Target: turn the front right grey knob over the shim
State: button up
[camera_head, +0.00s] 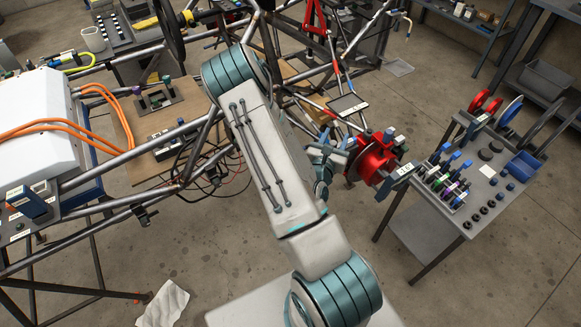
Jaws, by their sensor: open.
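My arm reaches from the bottom of the head view up over the frame and folds back down. My gripper (336,147) is small and partly hidden behind my forearm, and it is open. It is just left of a red hub assembly (376,158) at the end of the tube chassis. I cannot tell whether the fingers touch any part of it. Small grey-blue labelled parts (401,171) sit at the right side of the hub. The front right grey knob and the shim are too small or hidden to make out.
A grey cart (468,208) with several coloured tools and dark round parts stands right of the hub. The tube chassis (150,152) with orange cables fills the left and back. A white cloth (163,304) lies on the floor. The floor at lower right is clear.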

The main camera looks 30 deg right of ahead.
jog(key=m+g+h, duration=0.1)
jog(key=g, duration=0.1)
jog(key=m+g+h, duration=0.1)
jog(key=m+g, duration=0.1)
jog(key=shift+s+d+g+h, duration=0.1)
jog(key=shift+s+g+h, duration=0.05)
jog(key=shift+g+h, duration=0.2)
jog(key=m+g, duration=0.1)
jog(key=m+g+h+p, duration=0.1)
jog(key=g, duration=0.1)
jog(key=m+g+p, duration=0.1)
jog(key=g, duration=0.1)
jog(key=shift+s+d+r+m+h, duration=0.1)
jog(key=shift+s+m+h, duration=0.2)
jog(key=shift+m, duration=0.1)
jog(key=s+a+b, duration=0.1)
jog(key=a+b, duration=0.2)
jog(key=a, duration=1)
jog(key=s+a+r+m+g+y+p, duration=0.1)
jog(key=s+a+r+m+y, duration=0.4)
jog(key=s+r+m+y, duration=0.1)
jog(key=s+a+r+m+g+y+p, duration=0.1)
jog(key=s+a+r+m+y+p, duration=0.1)
jog(key=s+a+r+m+y, duration=0.3)
jog(key=shift+s+r+m+g+y, duration=0.35)
jog(key=shift+s+r+m+y, duration=0.5)
jog(key=shift+r+m+y, duration=1.55)
jog(key=shift+d+r+m+h, duration=0.1)
jog(key=shift+r+m+h, duration=0.35)
jog(key=shift+r, duration=0.25)
